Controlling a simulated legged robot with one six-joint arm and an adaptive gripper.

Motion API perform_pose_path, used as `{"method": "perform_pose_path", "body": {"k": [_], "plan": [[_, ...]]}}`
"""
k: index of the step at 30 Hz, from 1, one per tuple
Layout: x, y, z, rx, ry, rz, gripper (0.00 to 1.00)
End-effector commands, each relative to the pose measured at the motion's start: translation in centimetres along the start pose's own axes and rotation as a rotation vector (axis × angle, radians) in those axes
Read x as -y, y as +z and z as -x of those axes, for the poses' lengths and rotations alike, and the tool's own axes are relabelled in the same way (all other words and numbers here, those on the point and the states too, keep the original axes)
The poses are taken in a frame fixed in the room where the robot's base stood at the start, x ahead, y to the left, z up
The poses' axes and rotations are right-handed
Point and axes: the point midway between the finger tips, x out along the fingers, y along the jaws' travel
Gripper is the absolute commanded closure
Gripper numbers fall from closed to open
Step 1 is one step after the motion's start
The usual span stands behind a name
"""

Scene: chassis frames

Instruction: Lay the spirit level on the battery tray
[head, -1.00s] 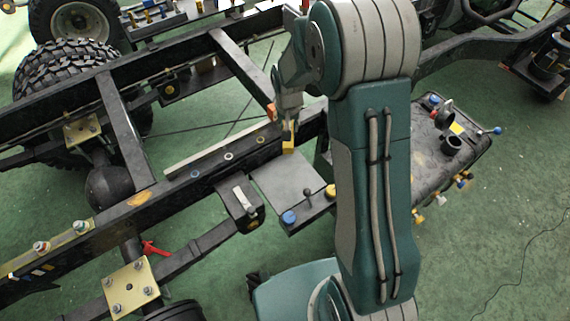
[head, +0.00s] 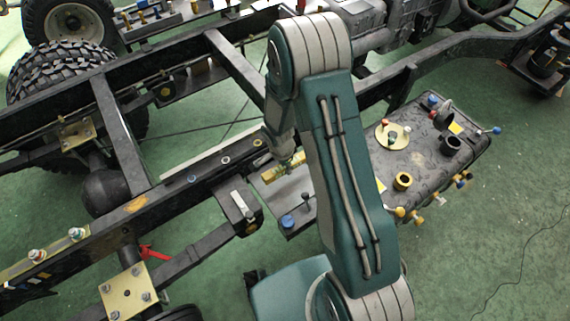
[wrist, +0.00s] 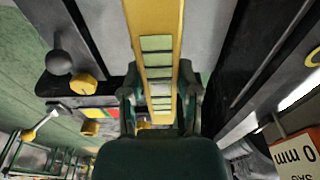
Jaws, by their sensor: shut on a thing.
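The spirit level is a yellow bar (head: 271,174) with pale greenish windows, which also shows in the wrist view (wrist: 155,25). My gripper (head: 287,158) is shut on it; in the wrist view my two fingers (wrist: 160,95) stand on either side of the bar. The level lies roughly flat, over the back part of the battery tray. The battery tray is a grey plate (head: 287,198) beside the dark chassis rail, and its grey surface shows in the wrist view (wrist: 212,35). I cannot tell whether level and tray touch. My arm hides the tray's right part.
A blue knob (head: 288,221) and a dark knob (head: 306,197) stand at the tray's front. A black box with a white lever (head: 241,205) is left of it. A dark tank (head: 440,150) with several caps stands to the right. The chassis rail (head: 160,205) runs along the left.

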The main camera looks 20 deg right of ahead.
Motion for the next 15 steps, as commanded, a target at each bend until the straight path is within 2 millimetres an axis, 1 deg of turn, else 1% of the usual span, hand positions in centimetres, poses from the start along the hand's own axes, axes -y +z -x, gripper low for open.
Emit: {"method": "perform_pose_path", "body": {"k": [15], "plan": [[-0.1,0.6,-4.9,0.000,0.002,0.002,1.00]]}}
